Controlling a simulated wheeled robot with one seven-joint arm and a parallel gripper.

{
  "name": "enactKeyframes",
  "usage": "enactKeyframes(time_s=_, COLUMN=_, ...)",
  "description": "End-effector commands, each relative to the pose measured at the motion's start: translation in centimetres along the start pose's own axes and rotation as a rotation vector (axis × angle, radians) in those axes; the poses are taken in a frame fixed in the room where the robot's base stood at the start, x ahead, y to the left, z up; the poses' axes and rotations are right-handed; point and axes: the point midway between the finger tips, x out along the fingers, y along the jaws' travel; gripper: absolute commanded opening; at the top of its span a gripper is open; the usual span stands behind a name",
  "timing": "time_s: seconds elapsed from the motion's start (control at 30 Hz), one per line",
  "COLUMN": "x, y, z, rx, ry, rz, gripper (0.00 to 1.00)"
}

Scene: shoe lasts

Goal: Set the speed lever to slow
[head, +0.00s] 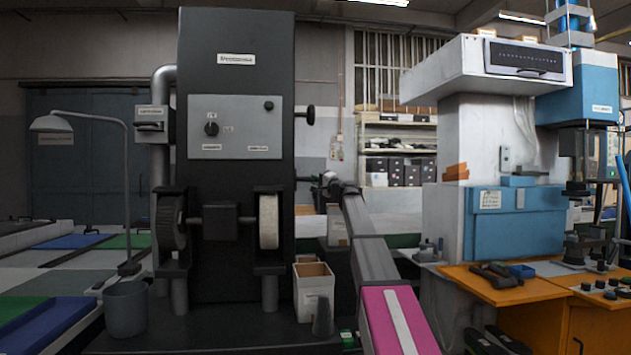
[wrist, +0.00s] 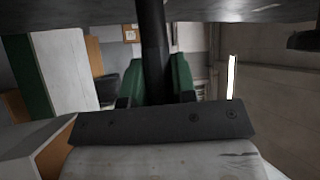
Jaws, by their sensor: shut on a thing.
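The tall dark machine (head: 236,30) stands left of centre in the head view. A short dark lever or rod (head: 305,178) sticks out of its right side. My gripper (head: 328,182) is at its outer end, small and partly hidden by my arm. In the wrist view, a dark round rod (wrist: 154,40) runs between the green finger pads of my gripper (wrist: 157,88), which is shut on it. It seems to be the speed lever. Its slow and fast marks cannot be read.
Above the rod, a dark knob (head: 308,115) juts from the machine's side. A grey panel (head: 235,115) with a dial faces forward. A white bin (head: 314,290) stands below. A blue and white machine (head: 510,220) and an orange bench (head: 500,288) are at right.

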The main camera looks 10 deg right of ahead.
Motion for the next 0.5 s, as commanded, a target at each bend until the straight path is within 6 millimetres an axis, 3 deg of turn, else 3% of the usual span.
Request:
enactKeyframes(time_s=0.2, x=-1.5, y=-0.8, z=1.6, rx=-0.034, ry=0.11, rz=0.033, gripper=0.0)
enactKeyframes(time_s=0.5, x=-1.9, y=-1.1, z=2.3, rx=-0.052, ry=0.179, rz=0.054, gripper=0.0)
